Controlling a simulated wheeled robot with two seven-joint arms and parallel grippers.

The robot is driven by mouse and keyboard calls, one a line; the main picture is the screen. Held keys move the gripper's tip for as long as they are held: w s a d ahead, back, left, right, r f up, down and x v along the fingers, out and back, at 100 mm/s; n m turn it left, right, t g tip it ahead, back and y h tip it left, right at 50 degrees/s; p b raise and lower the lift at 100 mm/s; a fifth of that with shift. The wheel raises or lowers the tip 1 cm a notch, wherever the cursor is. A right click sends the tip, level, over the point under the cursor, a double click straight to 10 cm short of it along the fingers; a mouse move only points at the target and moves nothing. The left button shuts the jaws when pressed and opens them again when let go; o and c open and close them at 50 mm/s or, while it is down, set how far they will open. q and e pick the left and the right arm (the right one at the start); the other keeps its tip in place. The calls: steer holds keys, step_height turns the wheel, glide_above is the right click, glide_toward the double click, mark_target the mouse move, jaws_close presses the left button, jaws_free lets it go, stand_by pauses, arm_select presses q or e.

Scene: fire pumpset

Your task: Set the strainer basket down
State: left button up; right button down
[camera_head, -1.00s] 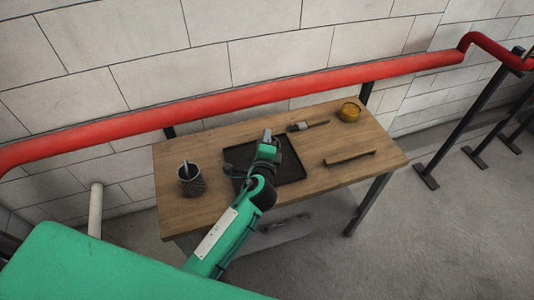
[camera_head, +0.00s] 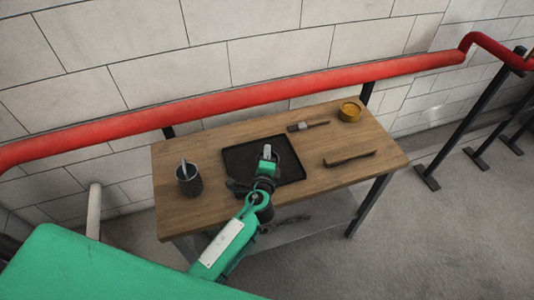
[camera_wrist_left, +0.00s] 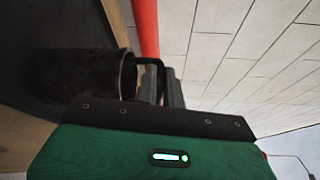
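The strainer basket (camera_wrist_left: 88,75) is a dark mesh cylinder with a bail handle (camera_wrist_left: 150,63). In the left wrist view it shows sideways, its rim and handle toward the right. My left gripper (camera_wrist_left: 168,88) is at the handle and looks shut on it. My right gripper is not in view.
On the wooden table (camera_head: 320,185) stand a dark cup (camera_head: 190,182) with a tool in it at the left and a yellow container (camera_head: 349,112) at the back right. A brush-like tool (camera_head: 307,126) and a dark bar (camera_head: 350,159) lie at the right. A red pipe (camera_head: 250,101) runs behind.

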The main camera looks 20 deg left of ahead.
arm_select(q)
steer(key=o, duration=0.4)
steer(key=shift+r+p, duration=0.25)
steer(key=shift+p, duration=0.1)
steer(key=s+b, duration=0.1)
steer(key=s, duration=0.3)
steer(key=s+d+b, duration=0.1)
steer(key=s, duration=0.3)
steer(key=s+d+b, duration=0.1)
steer(key=s, duration=0.2)
steer(key=shift+s+r, duration=0.4)
